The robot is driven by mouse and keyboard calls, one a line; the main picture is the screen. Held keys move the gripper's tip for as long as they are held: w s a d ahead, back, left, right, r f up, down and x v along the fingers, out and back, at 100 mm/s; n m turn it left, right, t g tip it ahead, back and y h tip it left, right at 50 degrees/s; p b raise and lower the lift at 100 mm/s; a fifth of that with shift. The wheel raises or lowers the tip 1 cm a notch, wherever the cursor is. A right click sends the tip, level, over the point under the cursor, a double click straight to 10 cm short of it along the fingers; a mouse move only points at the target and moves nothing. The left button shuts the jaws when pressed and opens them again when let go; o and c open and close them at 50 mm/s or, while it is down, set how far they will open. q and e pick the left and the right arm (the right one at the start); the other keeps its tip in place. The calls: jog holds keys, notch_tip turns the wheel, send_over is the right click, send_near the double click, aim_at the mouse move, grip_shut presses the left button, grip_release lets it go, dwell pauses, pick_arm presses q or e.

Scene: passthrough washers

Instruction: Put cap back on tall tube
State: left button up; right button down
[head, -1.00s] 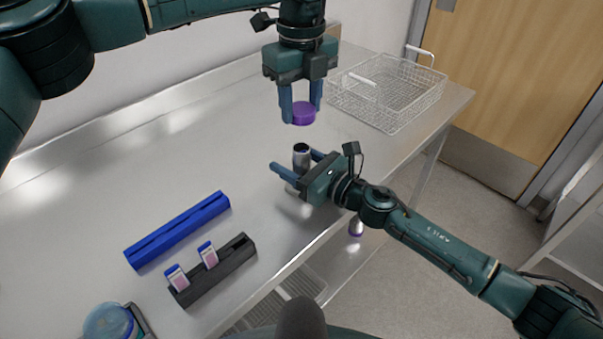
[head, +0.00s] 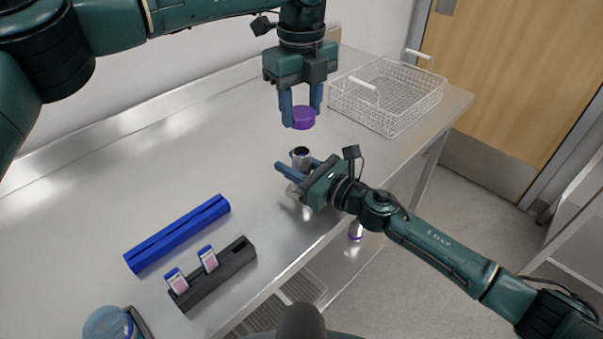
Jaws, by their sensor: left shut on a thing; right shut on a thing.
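The purple cap (head: 303,118) is held between the fingers of my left gripper (head: 300,108), above the table. The tall tube (head: 301,157) is a silvery tube with a dark open top. It stands upright between the fingers of my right gripper (head: 297,176), which is shut on it from the right side. The cap is above the tube's mouth and apart from it. The tube's lower part is partly hidden by the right gripper.
A wire basket (head: 388,95) stands at the table's back right. A blue rack (head: 178,234) and a black rack (head: 214,275) with two small labelled items lie at the left front. A round blue-lidded container (head: 107,325) is at the bottom left. The middle-left of the metal table (head: 130,170) is clear.

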pick_arm(q)
send_over(302, 155)
jog(key=shift+a+f, duration=0.1)
jog(key=shift+f, duration=2.35)
jog(key=shift+f, duration=0.9)
jog(key=shift+f, duration=0.6)
